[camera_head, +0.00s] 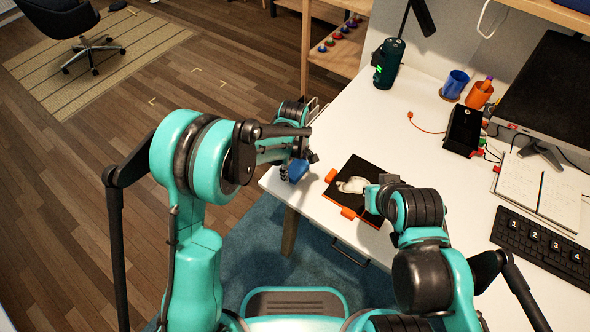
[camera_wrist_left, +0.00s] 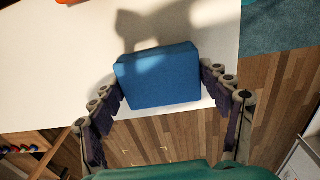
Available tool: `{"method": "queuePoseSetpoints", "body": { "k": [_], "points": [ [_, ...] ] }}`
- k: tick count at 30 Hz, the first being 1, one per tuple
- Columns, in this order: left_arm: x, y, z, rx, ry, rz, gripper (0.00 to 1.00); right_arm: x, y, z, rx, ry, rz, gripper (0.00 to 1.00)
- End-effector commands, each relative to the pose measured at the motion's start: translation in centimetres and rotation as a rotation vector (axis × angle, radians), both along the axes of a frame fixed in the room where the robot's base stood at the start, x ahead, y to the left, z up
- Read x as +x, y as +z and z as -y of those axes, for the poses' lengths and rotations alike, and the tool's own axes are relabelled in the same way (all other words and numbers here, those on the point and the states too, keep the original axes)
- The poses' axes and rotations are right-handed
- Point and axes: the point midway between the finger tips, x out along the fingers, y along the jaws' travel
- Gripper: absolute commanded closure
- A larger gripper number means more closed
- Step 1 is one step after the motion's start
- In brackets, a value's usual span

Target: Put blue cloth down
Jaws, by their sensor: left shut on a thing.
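The blue cloth (camera_wrist_left: 158,78) is a folded, block-like piece in the left wrist view, lying between the two fingers of my left gripper (camera_wrist_left: 165,92). In the head view the blue cloth (camera_head: 298,170) shows at the front left corner of the white desk, partly hidden by my left gripper (camera_head: 300,158). My left gripper is shut on it. I cannot tell whether the cloth touches the desk top. My right gripper (camera_head: 376,196) is over the black board, mostly hidden by its own arm; its fingers do not show clearly.
A black board (camera_head: 352,170) with orange clips and a pale object lies on the desk (camera_head: 415,125).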

Motion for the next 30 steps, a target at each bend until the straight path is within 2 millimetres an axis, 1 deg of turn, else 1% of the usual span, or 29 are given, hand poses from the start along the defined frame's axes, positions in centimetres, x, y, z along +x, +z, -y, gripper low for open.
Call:
{"method": "queuePoseSetpoints", "body": {
  "k": [1,8,12,13,14,15,26,28,30],
  "points": [
    [0.0,-0.7,0.0,0.0,0.0,0.0,0.6,0.0,-0.4,0.0,0.0,0.0,0.0,1.0],
    [0.0,-0.5,0.0,0.0,0.0,0.0,0.6,0.0,-0.2,0.0,0.0,0.0,0.0,1.0],
    [0.0,-1.0,0.0,0.0,0.0,0.0,0.6,0.0,-0.6,0.0,0.0,0.0,0.0,1.0],
    [0.0,-0.8,0.0,0.0,0.0,0.0,0.16,0.0,-0.5,0.0,0.0,0.0,0.0,1.0],
    [0.0,-0.8,0.0,0.0,0.0,0.0,0.08,0.0,-0.5,0.0,0.0,0.0,0.0,1.0],
    [0.0,-0.8,0.0,0.0,0.0,0.0,0.03,0.0,-0.5,0.0,0.0,0.0,0.0,1.0],
    [0.0,-0.6,0.0,0.0,0.0,0.0,0.03,0.0,-0.3,0.0,0.0,0.0,0.0,1.0],
    [0.0,0.0,0.0,0.0,0.0,0.0,0.03,0.0,0.1,0.0,0.0,0.0,0.0,1.0],
    [-0.1,1.1,0.0,0.0,0.0,0.0,0.03,0.0,0.6,0.0,0.0,0.0,0.0,1.0]
  ]
}}
